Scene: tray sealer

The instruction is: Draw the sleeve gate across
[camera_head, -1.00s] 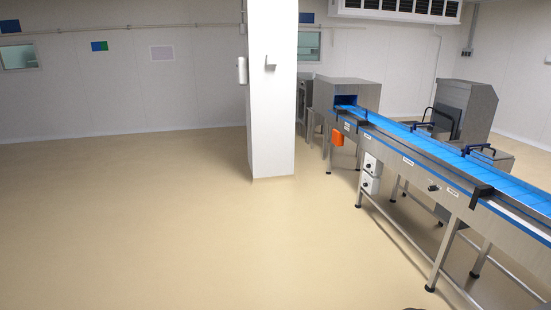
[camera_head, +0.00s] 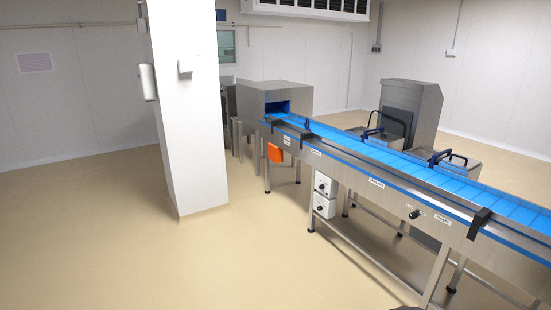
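A long steel conveyor with a blue belt (camera_head: 380,166) runs from the right foreground back to a steel tunnel housing (camera_head: 290,96). Small labels line its near side rail, too small to read. A black bracket (camera_head: 479,223) sits on the near rail at the right, and another (camera_head: 304,140) sits near the tunnel. Dark blue handle-like parts stand at the far rail, one midway (camera_head: 373,132) and one further right (camera_head: 440,156). I cannot tell which part is the sleeve gate.
A white pillar (camera_head: 188,110) stands left of the conveyor. An orange box (camera_head: 275,153) and white control boxes (camera_head: 325,196) hang on the conveyor's near side. A steel machine (camera_head: 412,108) stands behind it. The beige floor (camera_head: 110,250) at the front left is clear.

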